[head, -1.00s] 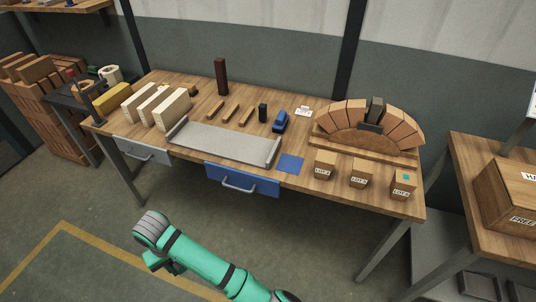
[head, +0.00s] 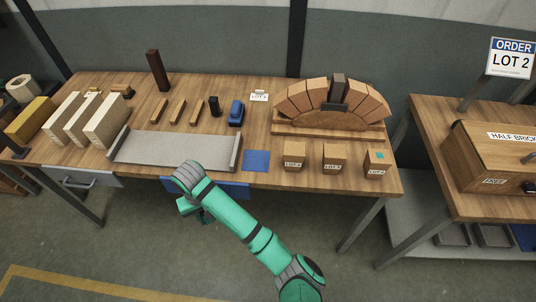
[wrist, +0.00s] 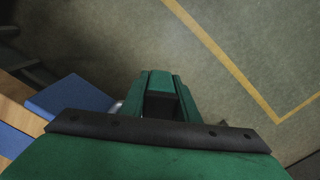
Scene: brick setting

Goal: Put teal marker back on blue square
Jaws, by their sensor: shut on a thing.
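The blue square (head: 256,160) lies flat and bare on the front of the workbench, right of the grey tray. A small teal square (head: 380,156), the only teal marker I can make out, is on the rightmost small lot box (head: 376,168). My gripper (head: 203,217) is in front of the bench, below its top, near the blue drawer. In the wrist view its green fingers (wrist: 160,90) are close together, pointing toward the floor. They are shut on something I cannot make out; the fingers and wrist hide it.
The grey tray (head: 175,149), a brick arch (head: 332,104) and two more lot boxes (head: 294,156) stand on the bench (head: 225,139). The blue drawer (head: 232,190) is partly behind my arm; it also shows in the wrist view (wrist: 70,98). Open floor lies in front.

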